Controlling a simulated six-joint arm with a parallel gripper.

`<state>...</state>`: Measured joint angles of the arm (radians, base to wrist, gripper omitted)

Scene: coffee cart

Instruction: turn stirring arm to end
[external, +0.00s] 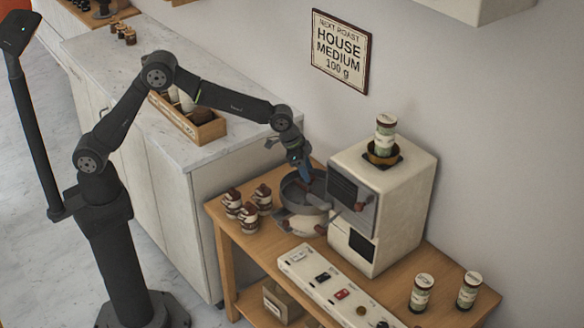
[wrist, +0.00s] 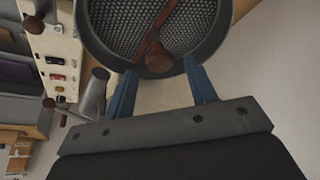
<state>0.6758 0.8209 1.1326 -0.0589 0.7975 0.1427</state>
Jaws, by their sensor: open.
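The round dark cooling tray (external: 293,193) stands at the front left of the cream roaster (external: 384,222). In the wrist view the tray (wrist: 218,28) has a perforated floor, with the reddish-brown stirring arm (wrist: 160,24) lying across it. The stirring arm's round knob (wrist: 158,58) is at the near rim, between my blue fingertips. My gripper (external: 307,174) points down at the tray's rim in the external view; in the wrist view my gripper (wrist: 162,70) is open around the knob. I cannot tell whether either finger touches it. The stirring arm is too small to make out in the external view.
Several jars (external: 241,212) stand left of the tray, and two jars (external: 421,293) stand at the right. A canister (external: 385,133) sits on the roaster's top. A white switch panel (external: 335,287) lies in front. A metal cylinder (wrist: 94,93) is close to my left finger.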

